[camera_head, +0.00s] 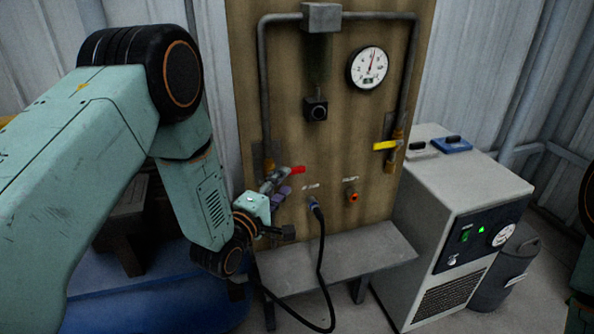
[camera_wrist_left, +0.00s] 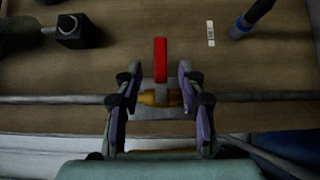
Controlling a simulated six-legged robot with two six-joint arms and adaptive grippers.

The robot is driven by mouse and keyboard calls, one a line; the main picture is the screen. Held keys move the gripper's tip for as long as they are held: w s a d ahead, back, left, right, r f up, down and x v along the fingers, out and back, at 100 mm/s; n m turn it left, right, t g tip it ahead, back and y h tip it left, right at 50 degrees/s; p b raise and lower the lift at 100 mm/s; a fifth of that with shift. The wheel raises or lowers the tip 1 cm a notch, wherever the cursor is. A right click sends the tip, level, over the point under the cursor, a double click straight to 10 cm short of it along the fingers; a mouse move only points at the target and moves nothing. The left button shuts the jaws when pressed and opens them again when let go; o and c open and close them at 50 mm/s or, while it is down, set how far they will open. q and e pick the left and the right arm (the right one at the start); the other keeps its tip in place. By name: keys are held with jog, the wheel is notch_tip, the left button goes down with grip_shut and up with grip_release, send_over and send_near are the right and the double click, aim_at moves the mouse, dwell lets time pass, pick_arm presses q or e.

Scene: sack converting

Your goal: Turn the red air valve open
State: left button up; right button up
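The red air valve has a red handle (camera_head: 297,170) on the lower left of the wooden panel. In the left wrist view the red handle (camera_wrist_left: 161,60) points up the picture from a brass valve body (camera_wrist_left: 150,97) on a grey pipe. My left gripper (camera_head: 274,183) is at the valve. In the wrist view its two purple-padded fingers (camera_wrist_left: 160,72) are apart, one on each side of the valve, with visible gaps to the handle. Whether either finger touches the valve body is unclear. My right gripper is not in view.
The panel (camera_head: 340,150) carries a gauge (camera_head: 369,68), a yellow-handled valve (camera_head: 385,146), a black box (camera_head: 316,109) and an orange fitting (camera_head: 353,196). A black hose (camera_head: 320,250) hangs over a grey bench (camera_head: 345,257). A grey machine (camera_head: 455,210) stands right.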

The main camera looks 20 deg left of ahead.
aim_at(293, 172)
pick_arm(q)
jog(key=w, duration=0.3)
jog(key=w+d+b, duration=0.1)
jog(key=w, duration=0.1)
jog(key=shift+w+f, duration=0.15)
jog(key=shift+w+d, duration=0.2)
jog(key=shift+w, duration=0.45)
jog(key=shift+a, duration=0.1)
jog(key=shift+c, duration=0.3)
grip_shut()
